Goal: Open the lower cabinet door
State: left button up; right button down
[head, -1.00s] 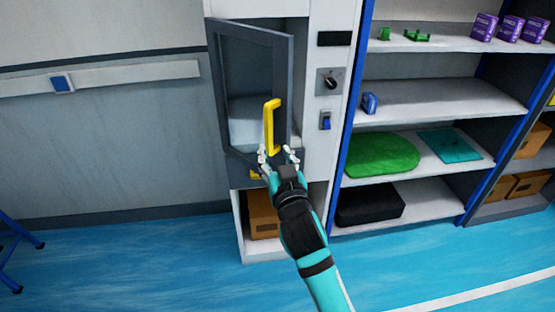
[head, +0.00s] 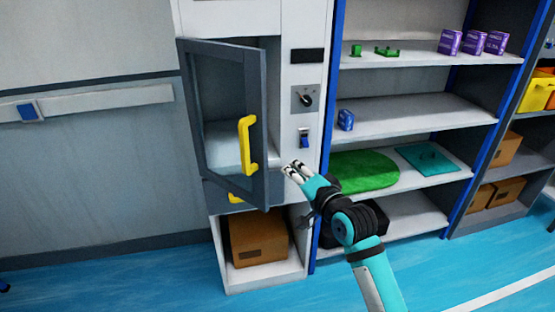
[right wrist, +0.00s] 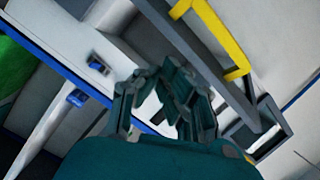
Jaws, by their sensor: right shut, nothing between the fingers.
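The cabinet door (head: 258,110) has a dark grey frame with a clear pane and a yellow upright handle (head: 246,145). It is hinged at the left and stands swung outward from the white cabinet (head: 318,80). The door frame and yellow handle (right wrist: 222,40) also show in the right wrist view. My right gripper (head: 291,169) is shut and empty, right of the handle and apart from it, in front of the cabinet's right side. Its fingers (right wrist: 165,90) fill the middle of the right wrist view. My left gripper is not in view.
A second yellow handle (head: 235,198) sits low behind the door. A cardboard box (head: 258,240) stands in the open bottom compartment. A knob (head: 306,97) and a blue switch (head: 304,138) are on the cabinet's right panel. Shelves (head: 410,115) stand at the right. Blue floor lies in front.

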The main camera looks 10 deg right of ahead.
jog(key=w+d+r+m+y+b, duration=0.1)
jog(key=d+r+m, duration=0.1)
jog(key=d+m, duration=0.2)
jog(key=x, duration=1)
pick_arm(q)
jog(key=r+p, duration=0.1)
jog(key=p, duration=0.1)
jog(key=shift+p, duration=0.3)
pick_arm(e)
jog(key=s+a, duration=0.2)
jog(key=shift+s+a+r+m, duration=0.3)
jog(key=shift+s, duration=0.05)
